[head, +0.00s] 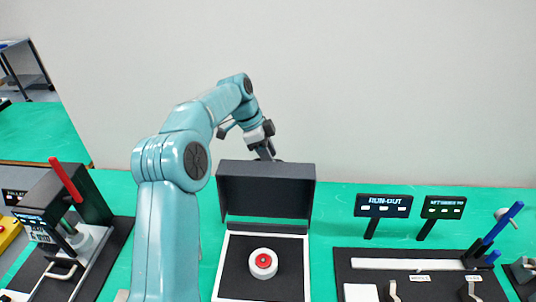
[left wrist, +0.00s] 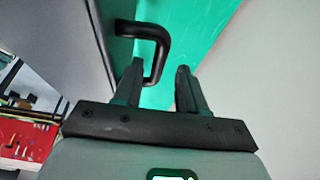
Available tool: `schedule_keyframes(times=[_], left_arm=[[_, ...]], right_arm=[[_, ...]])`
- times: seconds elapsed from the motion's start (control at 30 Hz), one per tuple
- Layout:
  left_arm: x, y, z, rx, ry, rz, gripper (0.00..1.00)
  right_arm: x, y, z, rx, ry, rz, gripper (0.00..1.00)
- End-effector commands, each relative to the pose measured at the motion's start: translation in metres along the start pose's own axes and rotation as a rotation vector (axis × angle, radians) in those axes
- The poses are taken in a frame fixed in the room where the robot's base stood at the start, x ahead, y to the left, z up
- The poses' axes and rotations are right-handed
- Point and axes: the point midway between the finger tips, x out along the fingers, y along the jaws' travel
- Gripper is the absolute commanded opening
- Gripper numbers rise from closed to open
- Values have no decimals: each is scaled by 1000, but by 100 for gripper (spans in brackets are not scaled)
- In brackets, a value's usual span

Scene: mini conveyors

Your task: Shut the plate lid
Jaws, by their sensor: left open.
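The plate lid (head: 265,190) is a dark panel standing raised at the back of a white-framed plate (head: 225,265) in the head view. A white disc with a red centre (head: 263,263) sits on the plate's dark surface. My left gripper (head: 268,154) is behind the lid's top edge, its tips partly hidden. In the left wrist view, the grey lid face (left wrist: 52,55) carries a black bent handle (left wrist: 152,32). My left gripper (left wrist: 160,66) is open, with the handle's lower end showing between its fingers. Whether they touch is unclear. My right gripper is out of view.
A press-like fixture with a red lever (head: 66,180) stands at the left. Small signs (head: 383,205) and a fixture with a blue lever (head: 502,222) are at the right. A pale wall rises behind the green table (head: 340,200).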

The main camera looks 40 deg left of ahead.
Motion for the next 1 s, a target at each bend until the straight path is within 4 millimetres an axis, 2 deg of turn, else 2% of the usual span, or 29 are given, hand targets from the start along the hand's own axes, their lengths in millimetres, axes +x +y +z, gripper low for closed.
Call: schedule_keyframes(times=[0.23, 0.27, 0.3, 0.37, 1.0], left_arm=[[0, 0, 1, -1, 0, -1, 41], [0, 0, 1, -1, 0, -1, 33], [0, 0, 0, -1, 0, -1, 20], [0, 0, 0, -1, 0, -1, 1], [-3, -4, 3, 9, -7, -40, 0]], right_arm=[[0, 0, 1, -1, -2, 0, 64], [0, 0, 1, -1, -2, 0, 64], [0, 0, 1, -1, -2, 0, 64], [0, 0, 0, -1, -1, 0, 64], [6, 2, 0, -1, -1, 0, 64]])
